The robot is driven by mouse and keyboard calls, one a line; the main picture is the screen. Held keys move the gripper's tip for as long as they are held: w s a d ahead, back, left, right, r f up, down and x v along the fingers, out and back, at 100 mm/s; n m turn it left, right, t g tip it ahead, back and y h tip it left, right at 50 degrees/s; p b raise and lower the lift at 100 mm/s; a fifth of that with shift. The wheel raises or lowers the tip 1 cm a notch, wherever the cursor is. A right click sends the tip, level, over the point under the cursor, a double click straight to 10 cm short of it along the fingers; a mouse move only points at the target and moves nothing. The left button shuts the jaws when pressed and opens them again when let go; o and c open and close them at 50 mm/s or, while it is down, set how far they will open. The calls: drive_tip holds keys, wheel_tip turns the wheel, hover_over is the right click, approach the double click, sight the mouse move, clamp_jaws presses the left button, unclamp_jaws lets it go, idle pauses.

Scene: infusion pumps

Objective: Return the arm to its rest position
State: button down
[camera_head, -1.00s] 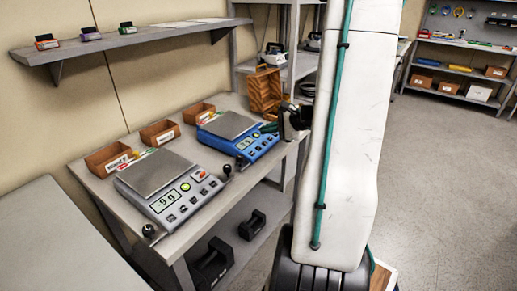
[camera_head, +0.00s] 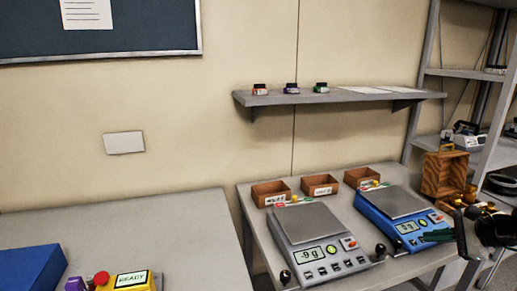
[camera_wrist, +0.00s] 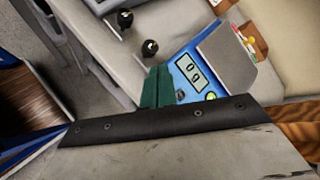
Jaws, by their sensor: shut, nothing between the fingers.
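My gripper (camera_head: 437,236) shows at the right edge of the head view, with green fingers shut and nothing held. It appears in front of the right end of the bench, near the blue device (camera_head: 404,228). In the wrist view its green fingers (camera_wrist: 157,87) are together, and the blue device's display (camera_wrist: 188,68) shows just beyond them. I cannot tell the exact gap between them. Most of my arm is outside the head view.
A grey device (camera_head: 318,243) stands left of the blue one on the bench. Small brown bins (camera_head: 271,193) line the back. A wooden crate (camera_head: 444,174) stands near the gripper. A wall shelf (camera_head: 340,96) hangs above. A yellow device (camera_head: 130,282) sits on the left table.

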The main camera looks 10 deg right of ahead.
drive_tip(key=s+a+r+n+g+h, duration=0.1)
drive_tip(key=s+a+r+n+g, duration=0.1)
drive_tip(key=s+a+r+n, duration=0.2)
drive_tip(key=s+a+r+n+g+h, duration=0.2)
drive_tip(key=s+a+n, duration=0.4)
drive_tip(key=a+n, duration=0.4)
drive_tip(key=s+a+r+n+g+h, duration=0.2)
drive_tip(key=s+a+r+n+g, duration=0.2)
drive_tip(key=a, duration=1.1)
wheel_tip(320, 180, up, 3)
drive_tip(key=n, duration=0.3)
drive_tip(key=shift+s+a, duration=0.25)
drive_tip(key=shift+s, duration=0.15)
